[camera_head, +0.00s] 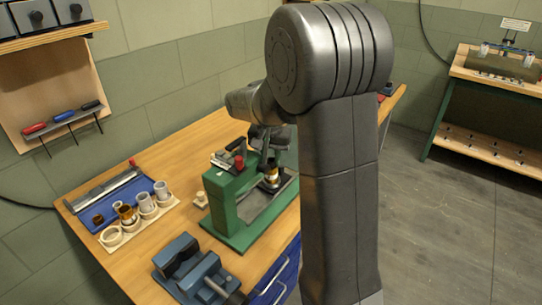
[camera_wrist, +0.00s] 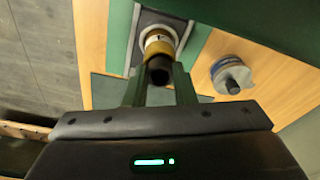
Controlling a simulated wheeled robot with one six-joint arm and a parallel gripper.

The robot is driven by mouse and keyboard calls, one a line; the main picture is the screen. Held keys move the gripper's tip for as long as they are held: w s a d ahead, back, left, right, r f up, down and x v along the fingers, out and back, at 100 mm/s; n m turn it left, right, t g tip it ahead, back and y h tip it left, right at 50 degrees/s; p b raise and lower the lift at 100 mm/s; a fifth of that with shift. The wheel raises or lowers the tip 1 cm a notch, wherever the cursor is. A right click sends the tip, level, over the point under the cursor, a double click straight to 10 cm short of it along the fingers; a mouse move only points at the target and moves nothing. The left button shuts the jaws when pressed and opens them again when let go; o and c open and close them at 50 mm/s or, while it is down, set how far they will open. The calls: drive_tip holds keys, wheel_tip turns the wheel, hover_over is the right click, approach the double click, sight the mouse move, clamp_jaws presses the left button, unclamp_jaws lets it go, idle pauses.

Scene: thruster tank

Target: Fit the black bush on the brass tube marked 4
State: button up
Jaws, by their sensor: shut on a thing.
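My gripper (camera_wrist: 159,78) is shut on the black bush (camera_wrist: 159,70), which sits between the fingertips in the wrist view. The brass tube (camera_wrist: 157,47) lies just beyond the bush, roughly in line with it, within a pale metal ring. I cannot tell whether bush and tube touch, and no number is legible on the tube. In the head view the tube (camera_head: 271,180) stands upright at the green press (camera_head: 228,206), below my gripper. My arm hides part of this area.
A wooden rack (camera_head: 135,229) with several cups and rings stands left of the press. A blue vise (camera_head: 192,268) is at the bench's front. A grey round part (camera_wrist: 231,75) lies right of the tube in the wrist view. Bare bench top (camera_head: 180,150) shows behind the press.

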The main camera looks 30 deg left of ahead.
drive_tip(key=o, duration=1)
drive_tip(key=r, duration=0.4)
drive_tip(key=s+r, duration=0.1)
drive_tip(key=r, duration=0.4)
drive_tip(key=s+r, duration=0.1)
drive_tip(key=r, duration=0.3)
drive_tip(key=shift+d+r, duration=0.3)
drive_tip(key=shift+r, duration=0.05)
drive_tip(key=shift+w+a+f+p, duration=0.1)
drive_tip(key=shift+w+f+p, duration=0.2)
drive_tip(key=shift+f, duration=1.65)
drive_tip(key=shift+w+a+f+p, duration=0.15)
drive_tip(key=shift+w+f, duration=0.25)
drive_tip(key=shift+f, duration=1.55)
drive_tip(key=shift+w+a+f+p, duration=0.1)
drive_tip(key=shift+w+f+p, duration=0.2)
drive_tip(key=shift+f, duration=1.65)
